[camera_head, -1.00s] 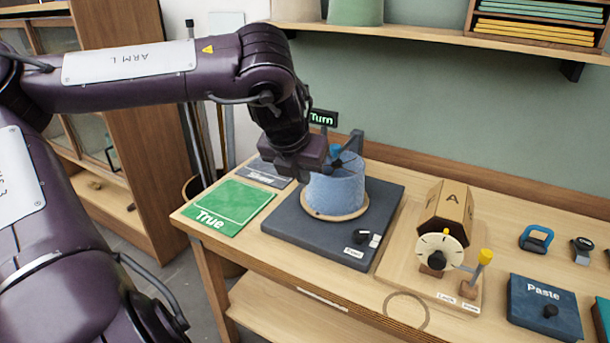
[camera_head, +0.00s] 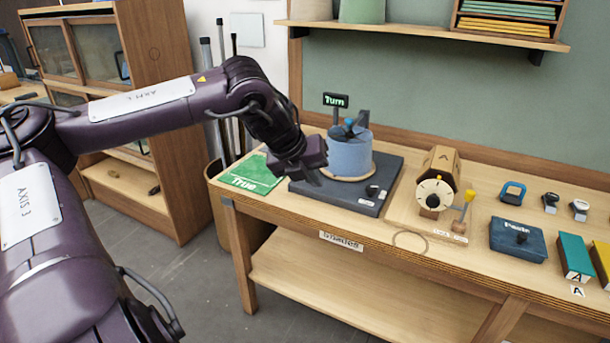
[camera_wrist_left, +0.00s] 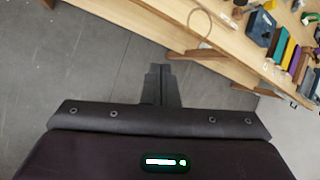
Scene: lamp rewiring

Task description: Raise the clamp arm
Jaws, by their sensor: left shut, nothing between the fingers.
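The clamp arm (camera_head: 362,119) is a dark blue-grey piece over the top of the blue drum-shaped shade (camera_head: 348,157). The shade stands upright on a round wooden disc on the dark base plate (camera_head: 336,194), beside a small "Turn" display (camera_head: 335,100). Whether the clamp arm touches the shade top is too small to tell. My left gripper (camera_head: 316,180) is in front and left of the shade, above the plate's left part, apart from the clamp arm. In the left wrist view its fingers (camera_wrist_left: 161,85) are together and empty over grey floor. My right gripper is not in view.
A green "True" mat (camera_head: 252,176) lies left of the plate. To the right are a wooden drum with a dial (camera_head: 434,193), a yellow-tipped lever (camera_head: 466,207) and a blue "Paste" box (camera_head: 518,240). A shelf (camera_head: 410,32) runs above. Floor is clear before the bench.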

